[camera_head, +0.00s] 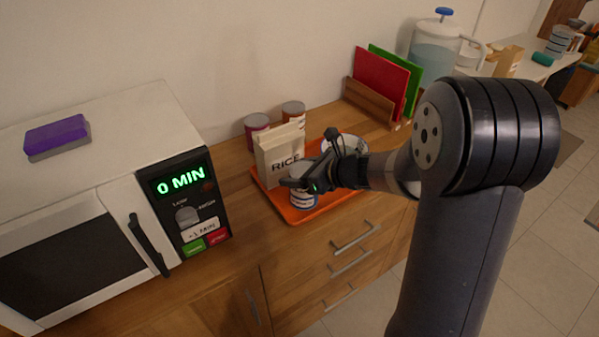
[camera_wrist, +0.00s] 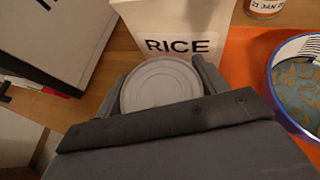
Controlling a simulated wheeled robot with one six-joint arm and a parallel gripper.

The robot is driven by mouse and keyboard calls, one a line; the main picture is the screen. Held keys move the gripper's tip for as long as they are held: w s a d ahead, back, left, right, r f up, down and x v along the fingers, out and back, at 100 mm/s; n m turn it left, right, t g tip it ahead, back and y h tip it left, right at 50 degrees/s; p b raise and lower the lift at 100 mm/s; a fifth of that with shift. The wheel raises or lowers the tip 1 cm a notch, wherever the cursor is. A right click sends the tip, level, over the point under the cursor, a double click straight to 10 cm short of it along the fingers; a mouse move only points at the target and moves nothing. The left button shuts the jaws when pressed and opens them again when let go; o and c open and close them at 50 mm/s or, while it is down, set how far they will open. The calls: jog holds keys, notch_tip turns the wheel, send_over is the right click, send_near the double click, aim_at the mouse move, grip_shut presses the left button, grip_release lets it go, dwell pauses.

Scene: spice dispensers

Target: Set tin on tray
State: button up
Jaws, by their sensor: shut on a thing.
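A white tin (camera_head: 303,198) with a dark label stands upright at the front left part of the orange tray (camera_head: 287,212). In the wrist view its round pale lid (camera_wrist: 160,84) sits between the two fingers of my gripper (camera_wrist: 160,83). In the head view my gripper (camera_head: 303,184) reaches in from the right and is shut on the tin. The tin appears to be over or on the tray; I cannot tell whether its base touches it.
A rice packet (camera_head: 281,152) stands right behind the tin. A bowl (camera_wrist: 299,85) is on the tray to the right. A microwave (camera_head: 95,200) stands to the left. Red and green boards (camera_head: 379,82) stand in a rack at the back.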

jog(key=shift+f, duration=0.1)
jog(key=o, duration=1.3)
jog(key=shift+r, duration=0.35)
jog(key=v, duration=1.1)
jog(key=shift+s+d+p, duration=0.3)
jog(key=shift+d+p, duration=0.05)
